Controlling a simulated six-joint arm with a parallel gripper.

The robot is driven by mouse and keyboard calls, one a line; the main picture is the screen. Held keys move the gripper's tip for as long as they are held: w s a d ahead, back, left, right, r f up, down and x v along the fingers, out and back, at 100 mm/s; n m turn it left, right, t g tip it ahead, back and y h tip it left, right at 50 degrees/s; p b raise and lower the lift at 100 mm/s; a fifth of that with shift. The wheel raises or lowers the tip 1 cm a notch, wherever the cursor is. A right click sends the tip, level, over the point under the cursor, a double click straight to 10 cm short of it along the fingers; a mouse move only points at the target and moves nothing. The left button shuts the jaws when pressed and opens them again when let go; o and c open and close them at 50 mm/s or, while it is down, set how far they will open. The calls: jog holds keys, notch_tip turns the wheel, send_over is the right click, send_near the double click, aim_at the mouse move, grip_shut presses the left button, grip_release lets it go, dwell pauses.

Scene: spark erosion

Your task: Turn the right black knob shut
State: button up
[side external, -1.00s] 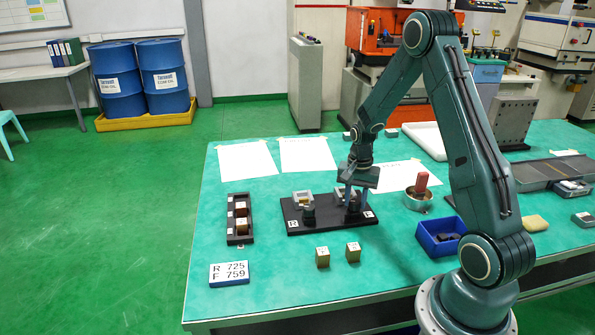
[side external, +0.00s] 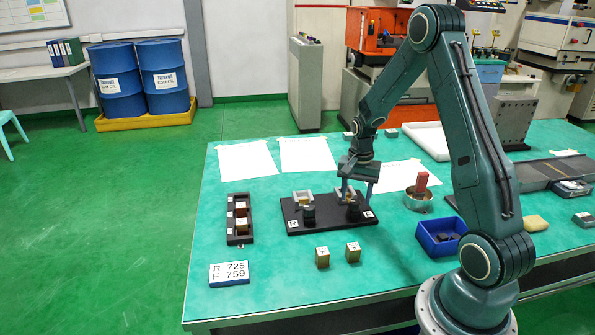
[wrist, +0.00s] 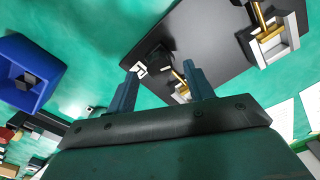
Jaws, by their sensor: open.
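A black base plate (side external: 330,226) lies on the table and carries two small grey vises, each with a black knob on its near side. The left knob (side external: 308,215) stands clear of my gripper. The right knob (side external: 353,212) is at my gripper (side external: 357,198), which points down over the right vise (side external: 340,192). My gripper is open, its fingers apart. In the wrist view the dark right knob (wrist: 160,57) shows between and beyond the open fingers (wrist: 160,80). The right vise is partly hidden there by a finger. I cannot tell if the fingers touch the knob.
Two brass-coloured blocks (side external: 337,254) sit in front of the plate. A black holder (side external: 231,233) with blocks stands to its left. A blue bin (side external: 425,247) and a round tin (side external: 410,203) with a red item are on the right. Paper sheets lie behind.

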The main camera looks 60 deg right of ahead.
aim_at(355, 201)
notch_tip(355, 201, up, 12)
dwell(0.6)
jog(key=shift+a+r, duration=0.1)
jog(key=s+a+r+n+t, duration=0.1)
jog(key=s+a+r+n, duration=0.1)
jog(key=a+r+n, duration=0.45)
jog(key=s+a+r+n+t, duration=0.1)
jog(key=s+a+r+t, duration=0.2)
jog(key=a, duration=0.6)
jog(key=s+a+r+n+t, duration=0.1)
jog(key=s+a+r+n, duration=0.2)
jog(key=s+a+n, duration=0.4)
jog(key=shift+s+a+t, duration=0.3)
jog(key=shift+s+a, duration=0.8)
jog(key=shift+s, duration=0.8)
jog(key=shift+n, duration=0.25)
